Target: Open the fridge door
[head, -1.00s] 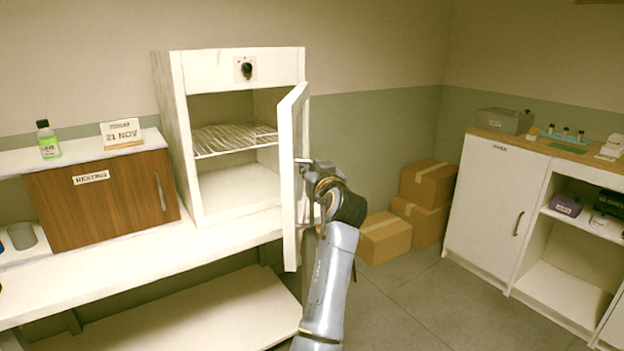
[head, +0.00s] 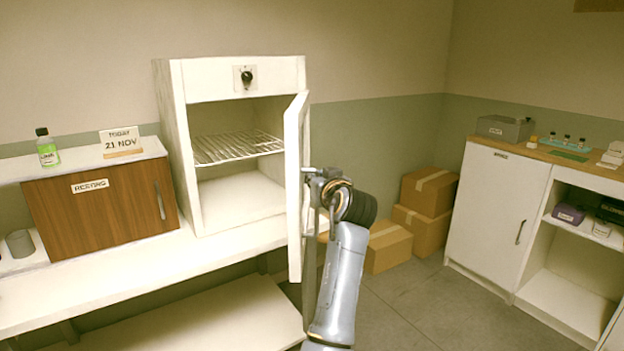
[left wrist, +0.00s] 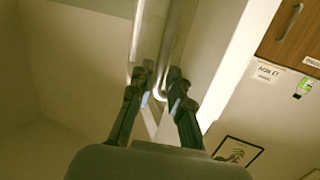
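The fridge (head: 178,130) is a white box cabinet with a black knob on top and a wire shelf inside. Its door (head: 293,190) stands wide open, hinged on the right and seen nearly edge-on. My left gripper (head: 318,178) is at the outer face of the door, at the handle. In the left wrist view the metal door handle (left wrist: 173,45) runs between the two fingers of the left gripper (left wrist: 160,80), which look closed on it. The handle is mostly hidden in the head view. My right gripper is not in view.
A brown wooden cabinet (head: 100,210) stands left of the fridge on the white bench (head: 130,275). Cardboard boxes (head: 425,190) are stacked on the floor behind my arm. A white cupboard (head: 495,215) stands at the right. Grey floor (head: 400,310) is clear in between.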

